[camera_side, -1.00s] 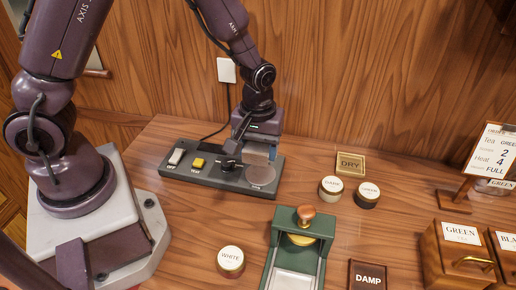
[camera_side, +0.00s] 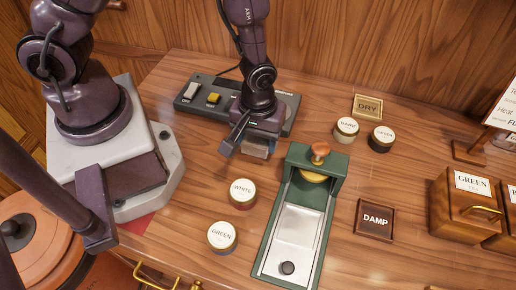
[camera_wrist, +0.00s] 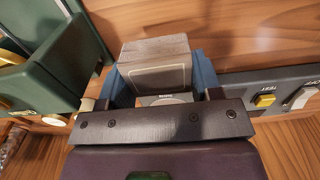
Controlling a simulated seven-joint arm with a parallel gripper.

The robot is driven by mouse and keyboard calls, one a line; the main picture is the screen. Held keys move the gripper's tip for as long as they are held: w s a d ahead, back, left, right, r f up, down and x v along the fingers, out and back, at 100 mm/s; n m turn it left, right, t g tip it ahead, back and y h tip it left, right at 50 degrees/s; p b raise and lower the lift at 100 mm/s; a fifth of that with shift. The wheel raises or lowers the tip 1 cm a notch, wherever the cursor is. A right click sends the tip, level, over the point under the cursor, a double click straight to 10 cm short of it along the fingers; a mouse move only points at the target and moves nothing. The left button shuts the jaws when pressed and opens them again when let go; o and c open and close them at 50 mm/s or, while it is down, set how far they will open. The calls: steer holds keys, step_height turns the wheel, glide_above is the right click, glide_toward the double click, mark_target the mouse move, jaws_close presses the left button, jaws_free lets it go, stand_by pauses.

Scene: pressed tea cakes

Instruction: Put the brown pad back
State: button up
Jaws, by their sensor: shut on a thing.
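My gripper (camera_side: 255,147) is shut on a small grey-brown block (camera_side: 257,151). In the wrist view the block (camera_wrist: 155,50) sits between blue fingers, its face edged with a thin pale line. The gripper holds it in front of the dark control panel, left of the green press; I cannot tell its height above the table. A dark brown square marked DAMP (camera_side: 374,220) lies on the table right of the press. A brass-coloured plate marked DRY (camera_side: 367,107) is at the back. I cannot tell which of these the task calls the brown pad.
The green press (camera_side: 333,165) has an orange knob and a metal bed with a dark round piece. The control panel (camera_side: 207,118) lies behind my gripper. Wooden boxes (camera_side: 467,210) stand right.

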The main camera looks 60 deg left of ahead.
mark_target(260, 151)
steer(key=shift+f, duration=1.95)
steer(key=o, duration=0.9)
steer(key=shift+f, duration=0.15)
steer(key=shift+c, duration=0.2)
steer(key=shift+o, duration=0.5)
steer(key=shift+w+d, duration=0.1)
